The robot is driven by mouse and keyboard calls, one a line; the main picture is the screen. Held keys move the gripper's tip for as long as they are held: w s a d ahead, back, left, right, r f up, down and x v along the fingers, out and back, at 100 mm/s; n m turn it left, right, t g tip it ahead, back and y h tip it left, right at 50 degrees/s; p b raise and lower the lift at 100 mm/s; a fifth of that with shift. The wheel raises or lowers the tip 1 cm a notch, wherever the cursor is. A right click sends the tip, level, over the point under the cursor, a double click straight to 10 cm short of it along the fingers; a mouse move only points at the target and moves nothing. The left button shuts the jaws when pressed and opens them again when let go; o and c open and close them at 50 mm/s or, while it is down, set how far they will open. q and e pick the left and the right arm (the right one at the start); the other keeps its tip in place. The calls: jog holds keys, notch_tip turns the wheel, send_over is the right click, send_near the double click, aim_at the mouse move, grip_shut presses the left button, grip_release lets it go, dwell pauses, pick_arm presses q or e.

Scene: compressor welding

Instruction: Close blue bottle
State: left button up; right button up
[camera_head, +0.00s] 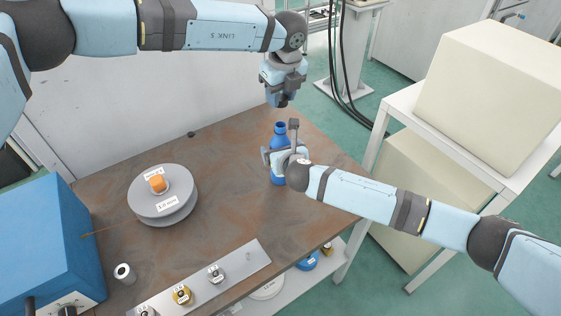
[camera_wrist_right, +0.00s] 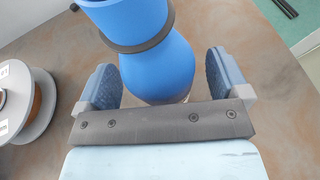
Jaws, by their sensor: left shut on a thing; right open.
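The blue bottle (camera_head: 279,134) stands upright near the table's back right edge, its top seen as an open rim; it also shows in the right wrist view (camera_wrist_right: 158,68) with a dark band around it. My left gripper (camera_head: 281,99) hangs directly above the bottle, apart from it, shut on a small dark piece that is hard to make out. My right gripper (camera_head: 281,146) is open beside the bottle. In the right wrist view the bottle lies between its two blue-grey fingers (camera_wrist_right: 160,82), with gaps at both sides. The gripper hides part of the bottle's middle.
A grey spool (camera_head: 163,205) with an orange top sits left on the brown table (camera_head: 235,215). A blue box (camera_head: 45,240) is at far left. A metal strip (camera_head: 250,258) with several fittings lies at the front. A white shelf with cream boxes (camera_head: 490,90) stands at right.

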aim_at(280, 124)
jog(key=shift+w+a+f, duration=0.15)
jog(key=shift+w, duration=0.25)
jog(key=c, duration=1.3)
pick_arm(q)
jog(key=shift+f, duration=2.45)
pick_arm(e)
jog(key=shift+c, duration=0.2)
pick_arm(q)
jog(key=shift+f, duration=0.9)
jog(key=shift+f, duration=0.55)
pick_arm(e)
grip_shut()
pick_arm(q)
jog(key=shift+m, duration=1.6)
